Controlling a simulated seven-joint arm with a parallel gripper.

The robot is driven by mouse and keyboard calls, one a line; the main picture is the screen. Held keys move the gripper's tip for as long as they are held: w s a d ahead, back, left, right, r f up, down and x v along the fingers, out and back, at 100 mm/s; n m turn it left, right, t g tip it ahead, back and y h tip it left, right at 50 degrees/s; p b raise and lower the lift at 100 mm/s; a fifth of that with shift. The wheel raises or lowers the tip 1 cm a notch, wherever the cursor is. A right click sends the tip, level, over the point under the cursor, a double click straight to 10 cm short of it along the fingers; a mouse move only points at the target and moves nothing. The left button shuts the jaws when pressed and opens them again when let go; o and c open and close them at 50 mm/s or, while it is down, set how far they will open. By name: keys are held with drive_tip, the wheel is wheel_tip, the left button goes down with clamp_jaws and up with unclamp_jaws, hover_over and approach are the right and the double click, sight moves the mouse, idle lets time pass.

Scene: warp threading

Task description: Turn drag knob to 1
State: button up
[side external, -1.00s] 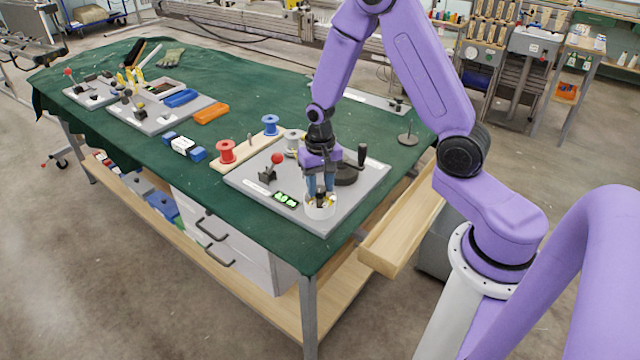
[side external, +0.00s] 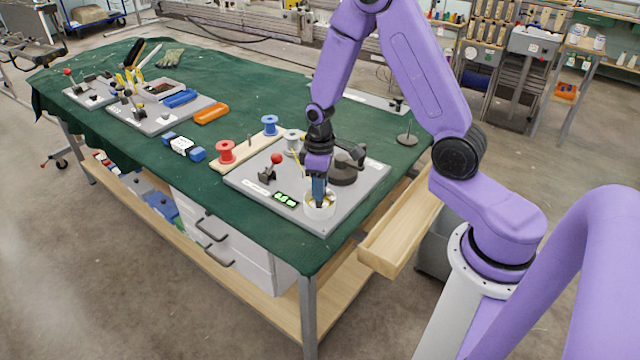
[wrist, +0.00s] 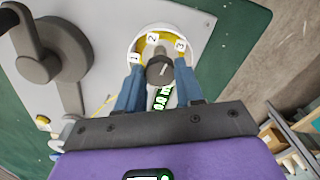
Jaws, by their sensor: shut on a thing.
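The drag knob (wrist: 160,70) is a dark grey knob on a round white dial (wrist: 190,28) labelled 1, 2 and 3 in the wrist view. In the side view the white dial (side external: 320,211) sits at the near corner of the grey panel (side external: 245,182). My gripper (wrist: 160,80) points down at the dial, its blue fingers on both sides of the knob and shut on it. It also shows in the side view (side external: 319,202), where the fingers hide the knob. I cannot tell exactly which number the knob points at.
A green digit display (side external: 285,199) and a red-balled lever (side external: 276,159) lie left of the dial. A dark crank (side external: 345,168) stands close behind my gripper. Red (side external: 226,152) and blue (side external: 270,125) spools stand on a wooden strip behind the panel.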

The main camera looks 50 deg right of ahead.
drive_tip(key=n, duration=0.4)
drive_tip(key=shift+n, duration=0.3)
drive_tip(key=n, duration=0.5)
drive_tip(key=shift+n, duration=0.3)
drive_tip(key=n, duration=0.4)
drive_tip(key=shift+w, duration=0.1)
drive_tip(key=n, duration=0.5)
drive_tip(key=shift+n, duration=0.4)
drive_tip(key=o, duration=1)
drive_tip(key=shift+o, duration=0.2)
wheel_tip(320, 180, up, 18)
drive_tip(key=shift+f, duration=0.25)
